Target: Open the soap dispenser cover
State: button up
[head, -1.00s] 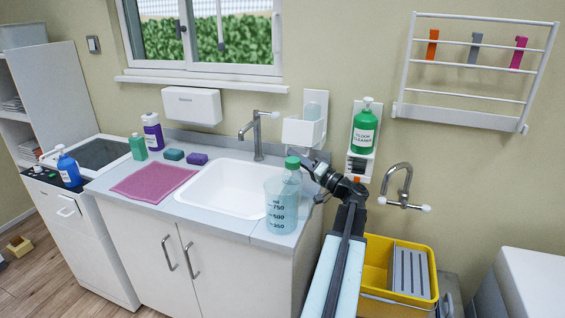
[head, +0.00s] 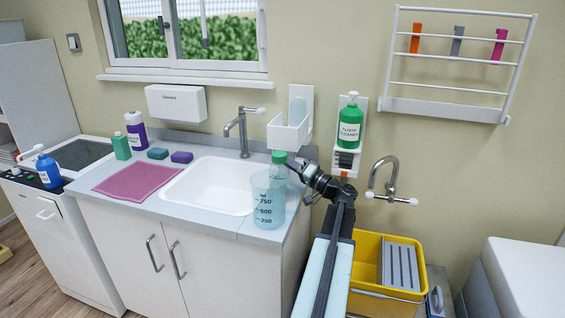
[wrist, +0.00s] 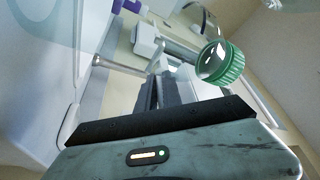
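The white soap dispenser (head: 292,132) is on the wall right of the sink tap. Its cover (head: 284,136) stands tipped out from the back plate, and a pale bottle (head: 298,111) shows inside. My gripper (head: 292,165) is below the dispenser, close to the green-capped bottle behind the measuring jug, and looks apart from the cover. In the wrist view, the dark fingers (wrist: 165,92) lie close together, and whether a gap is between them is unclear. The green cap (wrist: 222,64) is right of the fingertips there.
The clear measuring jug (head: 266,205) stands at the counter's right end, close to my arm. A green floor cleaner bottle (head: 350,125) sits in a wall holder to the right. A wall tap (head: 390,180) and a yellow bucket (head: 362,250) are beside my arm.

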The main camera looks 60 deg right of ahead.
jog(key=shift+o, duration=0.7)
jog(key=shift+s+d, duration=0.1)
jog(key=shift+d, duration=0.25)
jog(key=shift+a, duration=0.1)
jog(key=shift+f, duration=0.1)
jog(key=b+v, duration=0.2)
jog(key=v, duration=0.4)
jog(key=shift+s+f, duration=0.15)
jog(key=shift+s, duration=0.2)
jog(key=shift+s+a, duration=0.1)
jog(key=shift+s, duration=0.35)
